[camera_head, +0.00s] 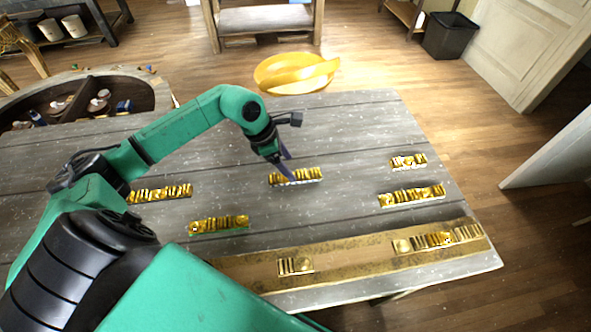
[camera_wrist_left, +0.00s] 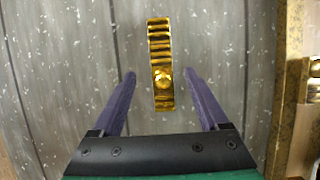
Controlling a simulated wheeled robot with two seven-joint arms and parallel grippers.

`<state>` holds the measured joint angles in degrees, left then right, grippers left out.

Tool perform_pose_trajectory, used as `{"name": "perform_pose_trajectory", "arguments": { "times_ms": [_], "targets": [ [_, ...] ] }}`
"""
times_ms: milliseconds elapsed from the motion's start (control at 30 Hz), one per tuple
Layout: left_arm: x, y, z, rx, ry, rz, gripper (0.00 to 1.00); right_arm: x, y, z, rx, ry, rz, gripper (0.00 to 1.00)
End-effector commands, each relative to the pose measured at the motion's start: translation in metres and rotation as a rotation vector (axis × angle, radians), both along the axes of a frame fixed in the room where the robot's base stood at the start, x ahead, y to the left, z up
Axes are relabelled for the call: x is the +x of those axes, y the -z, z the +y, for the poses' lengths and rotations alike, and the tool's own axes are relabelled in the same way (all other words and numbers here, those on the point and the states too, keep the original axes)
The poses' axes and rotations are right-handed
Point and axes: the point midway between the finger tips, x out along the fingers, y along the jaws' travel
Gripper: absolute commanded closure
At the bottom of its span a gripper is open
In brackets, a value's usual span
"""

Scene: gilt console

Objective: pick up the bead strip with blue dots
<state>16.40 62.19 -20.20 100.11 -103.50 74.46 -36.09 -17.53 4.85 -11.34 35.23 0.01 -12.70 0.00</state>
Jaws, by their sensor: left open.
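Several gold bead strips lie apart on the grey table. Blue dots cannot be made out on any of them at this size. My left gripper (camera_head: 288,172) is at the middle strip (camera_head: 308,175), coming down over its left part. In the left wrist view the open jaws (camera_wrist_left: 159,75) straddle a gold strip (camera_wrist_left: 161,45) with ridges and one round bead. A finger stands on each side, with a gap to the strip. The strip runs out beyond the fingertips. Height above the table cannot be told. My right gripper is not in view.
Other strips lie at left (camera_head: 160,193), front left (camera_head: 219,225), right (camera_head: 412,196) and far right (camera_head: 410,161). A long gilt board (camera_head: 350,262) along the front edge bears more gold pieces. A yellow bowl (camera_head: 270,82) is beyond the table's far edge.

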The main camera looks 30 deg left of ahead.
Motion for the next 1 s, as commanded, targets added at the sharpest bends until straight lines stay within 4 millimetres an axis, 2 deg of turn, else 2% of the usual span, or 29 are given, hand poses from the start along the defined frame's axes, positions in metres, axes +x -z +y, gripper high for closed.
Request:
{"name": "perform_pose_trajectory", "arguments": {
  "times_ms": [33, 100, 200, 400, 433, 567, 600, 633, 1000],
  "targets": [
    [0.001, 0.001, -0.004, -0.005, 0.0, 0.005, 0.22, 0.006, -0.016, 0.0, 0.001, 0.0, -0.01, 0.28],
    [0.004, 0.015, -0.009, -0.006, 0.0, 0.004, 0.22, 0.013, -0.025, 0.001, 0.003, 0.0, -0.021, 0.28],
    [0.008, 0.032, -0.012, -0.003, -0.001, 0.002, 0.22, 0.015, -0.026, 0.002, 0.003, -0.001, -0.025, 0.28],
    [0.009, 0.037, -0.012, 0.0, 0.001, 0.0, 0.22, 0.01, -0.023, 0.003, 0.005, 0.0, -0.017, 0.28],
    [0.009, 0.037, -0.012, 0.0, 0.001, 0.0, 0.26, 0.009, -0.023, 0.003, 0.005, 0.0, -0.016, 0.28],
    [0.009, 0.037, -0.012, -0.001, 0.0, 0.001, 0.76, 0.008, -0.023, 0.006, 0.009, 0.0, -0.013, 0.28],
    [0.009, 0.037, -0.012, -0.001, 0.0, 0.001, 0.91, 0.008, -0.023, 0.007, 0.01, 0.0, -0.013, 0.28],
    [0.009, 0.037, -0.012, -0.001, 0.0, 0.001, 1.0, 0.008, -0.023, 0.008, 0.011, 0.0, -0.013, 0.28],
    [0.009, 0.032, -0.012, 0.0, 0.0, -0.001, 1.0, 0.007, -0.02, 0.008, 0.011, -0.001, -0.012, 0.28]
  ]
}}
